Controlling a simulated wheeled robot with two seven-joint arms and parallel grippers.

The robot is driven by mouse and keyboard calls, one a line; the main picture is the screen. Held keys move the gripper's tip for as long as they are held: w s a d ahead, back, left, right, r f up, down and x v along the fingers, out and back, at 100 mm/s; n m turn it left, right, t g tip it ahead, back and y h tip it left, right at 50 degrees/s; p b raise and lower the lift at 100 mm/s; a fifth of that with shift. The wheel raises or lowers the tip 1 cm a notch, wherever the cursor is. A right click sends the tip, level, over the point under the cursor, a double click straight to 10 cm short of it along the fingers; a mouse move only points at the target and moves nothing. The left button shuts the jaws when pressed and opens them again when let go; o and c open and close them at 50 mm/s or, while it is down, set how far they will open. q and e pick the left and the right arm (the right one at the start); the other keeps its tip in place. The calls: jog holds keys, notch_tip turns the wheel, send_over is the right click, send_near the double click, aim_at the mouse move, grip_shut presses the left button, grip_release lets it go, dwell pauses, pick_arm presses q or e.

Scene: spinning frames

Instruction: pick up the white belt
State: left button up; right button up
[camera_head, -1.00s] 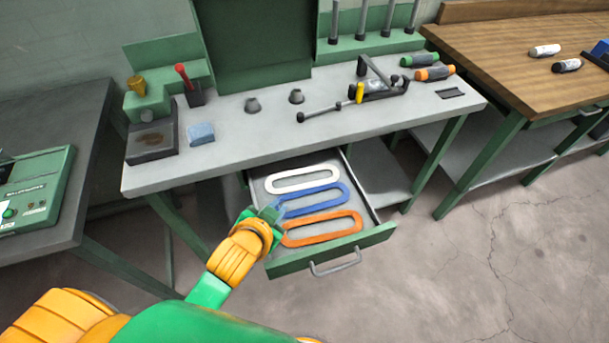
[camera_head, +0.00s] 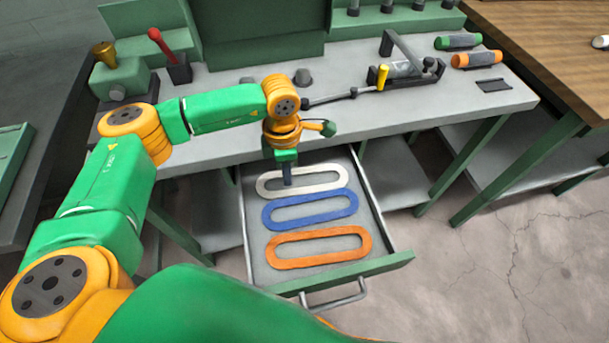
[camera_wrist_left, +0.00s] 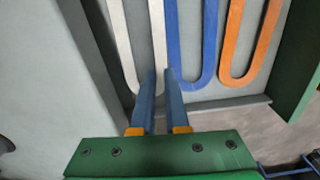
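The white belt (camera_head: 318,187) is a flat elongated loop lying at the back of the open drawer. A blue belt (camera_head: 312,220) and an orange belt (camera_head: 318,262) lie in front of it. My left gripper (camera_head: 288,181) points down at the white belt, towards its left part. In the left wrist view, its two blue fingers (camera_wrist_left: 159,75) are apart, with one strand of the white belt (camera_wrist_left: 157,35) lined up between the tips. The right finger overlaps the edge of the blue belt (camera_wrist_left: 174,40) in that view. Whether the fingers touch the belt cannot be told. My right gripper is out of view.
The grey drawer (camera_head: 258,268) stands open under the workbench (camera_head: 220,148). The bench edge is close behind my left gripper. On the bench are a tool fixture (camera_head: 405,75), a green bottle (camera_head: 458,41) and an orange bottle (camera_head: 476,59). A wooden table (camera_head: 550,45) stands at the right.

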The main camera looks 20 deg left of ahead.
aim_at(294, 190)
pick_arm(q)
jog(key=f, duration=0.4)
jog(key=d+f+p, duration=0.1)
jog(key=f, duration=0.1)
jog(key=shift+w+d+f, duration=0.1)
jog(key=shift+w+f, duration=0.1)
jog(key=shift+w, duration=0.1)
grip_shut()
